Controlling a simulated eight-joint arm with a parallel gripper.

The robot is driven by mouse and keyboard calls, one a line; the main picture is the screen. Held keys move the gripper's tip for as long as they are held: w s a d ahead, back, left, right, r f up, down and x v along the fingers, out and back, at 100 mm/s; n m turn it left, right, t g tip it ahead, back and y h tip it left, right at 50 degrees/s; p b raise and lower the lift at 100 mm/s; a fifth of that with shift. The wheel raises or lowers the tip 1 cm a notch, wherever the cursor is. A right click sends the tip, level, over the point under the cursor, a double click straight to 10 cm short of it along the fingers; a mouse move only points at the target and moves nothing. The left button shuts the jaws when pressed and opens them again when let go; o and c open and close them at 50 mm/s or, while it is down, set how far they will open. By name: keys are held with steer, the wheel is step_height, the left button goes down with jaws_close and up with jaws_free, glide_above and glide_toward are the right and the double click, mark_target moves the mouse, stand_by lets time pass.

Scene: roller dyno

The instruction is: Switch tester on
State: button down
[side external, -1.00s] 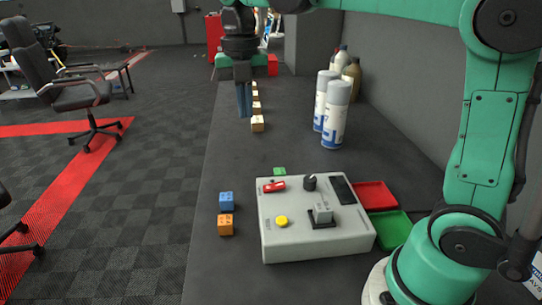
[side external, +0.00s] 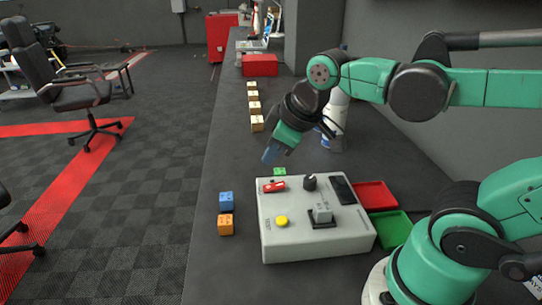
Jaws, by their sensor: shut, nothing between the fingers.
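The tester is a light grey box (side external: 290,238) on the dark table. On its top are a red switch (side external: 273,187) at the far left, a black knob (side external: 309,182), a yellow button (side external: 281,221), a grey block-like part on a black base (side external: 322,215) and a dark panel (side external: 342,190). My gripper (side external: 271,155) is shut and empty. It is tilted down to the left, above and behind the red switch, apart from the box. I cannot read the switch's position.
Red (side external: 375,194) and green (side external: 392,228) trays lie right. Several wooden cubes (side external: 257,123) line the table's left. Spray cans are partly hidden behind my arm.

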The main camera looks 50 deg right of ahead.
steer(key=f+m, duration=0.1)
steer(key=s+m, duration=0.1)
steer(key=m, duration=0.1)
steer(key=shift+a+f+m+t, duration=0.1)
steer(key=shift+f+m+t, duration=0.2)
steer(key=shift+f+t, duration=0.1)
steer(key=c, duration=1.1)
jaws_free()
steer(key=shift+m, duration=0.3)
steer(key=o, duration=0.3)
steer(key=shift+o, duration=0.8)
steer(key=shift+w+d+n+g, duration=0.2)
steer(key=shift+w+n+g, duration=0.1)
steer(key=shift+n, duration=0.1)
steer(key=n+g, duration=0.5)
steer(key=n, duration=0.1)
glide_above(265, 188)
steer(key=shift+s+a+f, duration=0.1)
steer(key=shift+s+f, duration=0.05)
steer(key=shift+f, duration=0.3)
steer(key=shift+s+a+f, duration=0.1)
steer(key=shift+s+f, duration=0.05)
steer(key=shift+f, duration=0.3)
steer(key=shift+w+d+f+n+g, duration=0.3)
steer(key=shift+f+n+g, duration=0.15)
steer(key=shift+n, duration=0.35)
steer(key=shift+f, duration=2.8)
jaws_close()
